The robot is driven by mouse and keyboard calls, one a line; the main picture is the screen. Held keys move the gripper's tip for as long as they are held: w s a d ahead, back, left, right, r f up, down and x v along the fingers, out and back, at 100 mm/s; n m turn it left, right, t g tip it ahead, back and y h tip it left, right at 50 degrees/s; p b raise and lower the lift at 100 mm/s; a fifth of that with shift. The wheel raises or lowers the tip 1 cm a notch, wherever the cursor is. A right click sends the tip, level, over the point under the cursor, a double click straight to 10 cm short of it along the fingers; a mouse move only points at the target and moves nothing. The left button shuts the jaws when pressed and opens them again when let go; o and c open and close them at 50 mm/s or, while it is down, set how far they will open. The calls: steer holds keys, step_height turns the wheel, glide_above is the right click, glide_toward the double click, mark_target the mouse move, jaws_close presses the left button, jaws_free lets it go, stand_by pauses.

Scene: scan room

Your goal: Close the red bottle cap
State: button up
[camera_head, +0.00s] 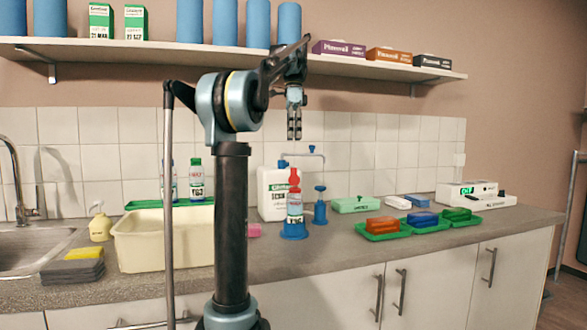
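A small bottle (295,210) with a white and red label stands upright in a blue round base (293,232) on the counter. Its red cap (295,178) is at the top, with a part sticking up above it; I cannot make out the hinge or seam at this size. My gripper (294,139) points down and hangs in the air above the red cap, apart from it. Its fingers look close together, but the small view does not show whether they are open. Nothing is seen in it.
A white jug (272,195) stands behind the bottle, and a blue pump bottle (320,207) stands at its right. A cream tub (165,245) is at left. A green tray (405,231) with coloured boxes is at right. A shelf (140,47) runs above.

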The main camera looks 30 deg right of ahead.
mark_target(294, 177)
steer(key=f, duration=0.4)
steer(key=s+a+f, duration=0.1)
steer(key=f, duration=0.3)
steer(key=s+f, duration=0.1)
steer(key=f, duration=0.2)
steer(key=shift+a+f, duration=0.15)
steer(key=shift+f, duration=0.25)
steer(key=shift+c, duration=0.2)
